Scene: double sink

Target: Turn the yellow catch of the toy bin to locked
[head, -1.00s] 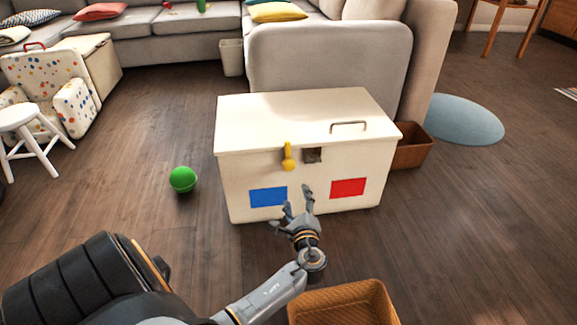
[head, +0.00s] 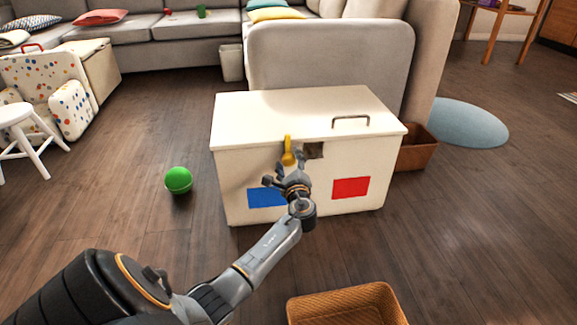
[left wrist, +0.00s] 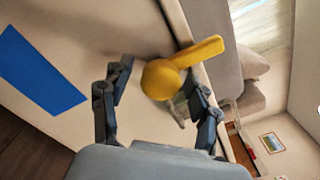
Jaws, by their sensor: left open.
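The white toy bin (head: 240,178) stands on the floor with its lid shut. The yellow catch (head: 288,150) is on its front near the lid edge, with its handle pointing up in the head view. My left gripper (head: 287,172) is open just below and in front of the catch. In the left wrist view the catch (left wrist: 163,80) shows between the tips of the open left gripper (left wrist: 160,95); I cannot tell if they touch it. My right gripper is not in view.
A wicker basket (head: 348,305) is on the floor in front. A green ball (head: 178,180) lies left of the bin. A brown box (head: 418,150) stands at its right. A grey sofa (head: 330,65) is behind. The floor around is mostly clear.

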